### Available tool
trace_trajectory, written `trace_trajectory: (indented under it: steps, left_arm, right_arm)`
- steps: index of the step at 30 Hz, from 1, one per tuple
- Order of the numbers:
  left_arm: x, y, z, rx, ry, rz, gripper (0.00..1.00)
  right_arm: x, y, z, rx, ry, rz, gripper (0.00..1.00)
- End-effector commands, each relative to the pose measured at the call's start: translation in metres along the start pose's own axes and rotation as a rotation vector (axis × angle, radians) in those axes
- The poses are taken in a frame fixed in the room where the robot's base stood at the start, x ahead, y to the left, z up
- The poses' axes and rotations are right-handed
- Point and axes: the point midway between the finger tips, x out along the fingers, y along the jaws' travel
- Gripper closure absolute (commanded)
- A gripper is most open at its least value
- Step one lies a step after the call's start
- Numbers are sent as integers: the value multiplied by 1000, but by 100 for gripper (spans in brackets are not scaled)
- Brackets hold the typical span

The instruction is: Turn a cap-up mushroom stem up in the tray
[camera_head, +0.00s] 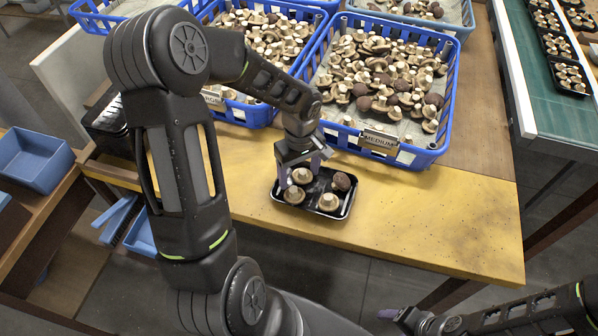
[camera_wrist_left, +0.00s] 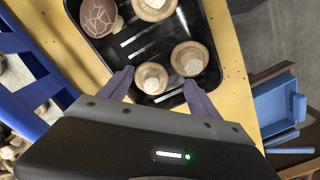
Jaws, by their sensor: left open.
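The black tray (camera_head: 309,209) lies on the yellow table, and it also fills the upper middle of the left wrist view (camera_wrist_left: 122,52). One brown, cap-up mushroom (camera_head: 342,181) sits in its far right corner, with pale lines on its cap (camera_wrist_left: 98,17). Three stem-up mushrooms share the tray: one front right (camera_head: 329,202), one front left (camera_head: 294,196), and one behind (camera_head: 302,176). My left gripper (camera_head: 300,168) is open over the tray's left side. In the wrist view its purple fingers (camera_wrist_left: 157,78) straddle a stem-up mushroom (camera_wrist_left: 151,79). My right gripper (camera_head: 390,313) shows only partly at the bottom.
A blue crate labelled MEDIUM (camera_head: 430,151), full of mushrooms, stands just behind the tray. Another blue crate (camera_head: 250,114) stands to its left. The yellow table (camera_head: 440,220) is clear right of the tray. Blue bins (camera_head: 38,158) stand at far left.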

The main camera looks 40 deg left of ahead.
Motion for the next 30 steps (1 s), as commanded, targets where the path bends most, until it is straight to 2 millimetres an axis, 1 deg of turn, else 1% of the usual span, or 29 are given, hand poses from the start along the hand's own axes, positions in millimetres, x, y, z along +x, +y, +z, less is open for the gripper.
trace_trajectory:
  steps: [5, 8, 11, 18, 22, 25, 30]
  left_arm:
    - [-1, 0, 0, 0, 0, 1, 27]
    - [-6, 0, -1, 0, 2, 1, 27]
    - [-18, 1, -1, 0, 4, 3, 27]
    - [-57, 1, 0, 0, 3, 3, 27]
    - [-73, 1, 0, 0, 2, 2, 27]
    - [-78, 0, 0, 0, 0, 1, 27]
    - [-78, 0, 0, 0, 0, 0, 27]
  right_arm:
    - [0, 0, 0, 0, 0, 0, 35]
    - [0, 0, 0, 0, 0, 0, 35]
    - [1, 0, 0, 0, 0, 0, 35]
    - [3, 1, 0, 0, 0, 0, 35]
    - [4, 2, 0, 0, 0, 0, 35]
    - [4, 2, 0, 0, 0, 0, 35]
    - [4, 2, 0, 0, 0, 0, 35]
